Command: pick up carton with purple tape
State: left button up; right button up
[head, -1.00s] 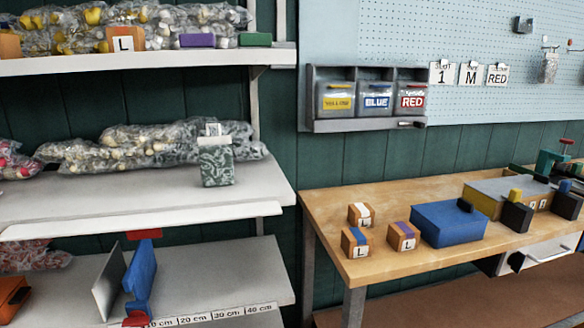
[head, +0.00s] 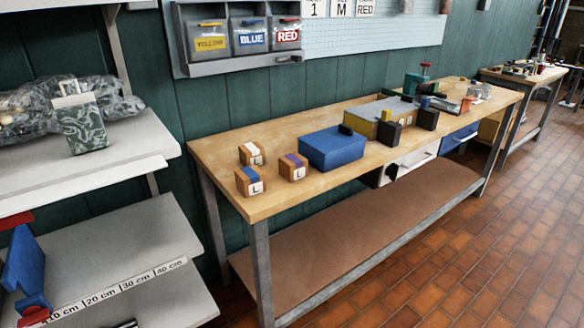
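The carton with purple tape (head: 293,168) is a small brown box with an L label. It sits upright on the wooden workbench (head: 226,148), near its front left edge. A carton with blue tape (head: 249,181) stands to its left and a carton with white tape (head: 251,154) stands behind it to the left. A blue box (head: 333,149) is just to its right. Neither of my grippers shows in the head view.
Grey shelves (head: 110,255) with a ruler strip stand at the left, with a green patterned box (head: 84,122) above. Wall bins (head: 240,35) hang behind the bench. More tools and boxes crowd the bench's right part. Tiled floor (head: 440,260) in front is clear.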

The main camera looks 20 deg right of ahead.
aim_at(293, 167)
jog(key=i+l+u, duration=0.15)
jog(key=l, duration=0.7)
jog(key=i+l+u, duration=0.1)
jog(key=l, duration=0.75)
jog(key=l+u, duration=0.15)
jog(key=l, duration=0.75)
jog(key=i, duration=0.05)
